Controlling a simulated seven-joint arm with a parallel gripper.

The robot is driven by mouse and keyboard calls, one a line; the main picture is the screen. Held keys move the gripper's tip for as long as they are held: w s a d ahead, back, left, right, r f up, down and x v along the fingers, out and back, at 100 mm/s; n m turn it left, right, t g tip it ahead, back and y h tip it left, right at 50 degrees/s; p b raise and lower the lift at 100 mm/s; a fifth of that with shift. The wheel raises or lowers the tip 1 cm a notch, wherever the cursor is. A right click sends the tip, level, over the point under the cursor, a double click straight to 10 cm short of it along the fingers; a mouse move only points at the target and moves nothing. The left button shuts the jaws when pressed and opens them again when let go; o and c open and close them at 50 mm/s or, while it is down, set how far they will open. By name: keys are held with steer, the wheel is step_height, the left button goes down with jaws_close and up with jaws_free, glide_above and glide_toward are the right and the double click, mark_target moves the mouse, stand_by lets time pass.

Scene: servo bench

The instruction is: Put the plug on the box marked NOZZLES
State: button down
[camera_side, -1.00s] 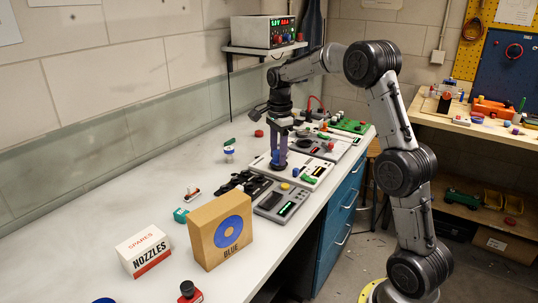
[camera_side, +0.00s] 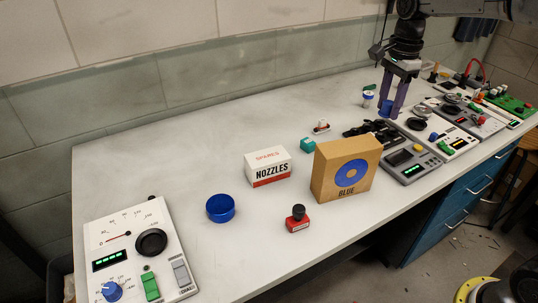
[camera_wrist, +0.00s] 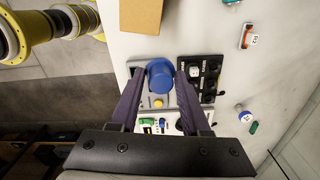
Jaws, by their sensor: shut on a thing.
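The plug (camera_wrist: 160,76) is a blue round piece held between the fingertips of my gripper (camera_wrist: 158,85) in the wrist view. In the side view my gripper (camera_side: 391,112) points down at the far right, with blue showing between its purple fingers. It is over the bench beside the black block, shut on the plug. The NOZZLES box (camera_side: 268,169) is white with a red band and stands mid-bench, well to the left of my gripper. Its top looks clear. It is not seen in the wrist view.
A brown box marked BLUE (camera_side: 345,170) stands right of the NOZZLES box, between it and my gripper. A teal piece (camera_side: 308,145), a red stamp (camera_side: 297,219) and a blue round puck (camera_side: 220,208) are nearby. A meter panel (camera_side: 135,250) lies at front left.

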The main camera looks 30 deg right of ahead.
steer(key=a+n, duration=0.1)
steer(key=a, duration=0.3)
steer(key=a+r+n, duration=0.1)
steer(key=a, duration=0.3)
steer(key=w+a+n, duration=0.1)
steer(key=a, duration=0.4)
steer(key=shift+r, duration=0.4)
steer(key=s+a+n, duration=0.1)
steer(key=a+n, duration=0.1)
steer(key=a, duration=0.6)
glide_above(268, 155)
step_height(268, 155, down, 10)
steer(key=shift+r, duration=0.1)
steer(key=shift+s+f, duration=0.1)
steer(key=shift+f, duration=1.35)
steer(key=shift+f, duration=0.15)
steer(key=shift+c, duration=1.8)
jaws_free()
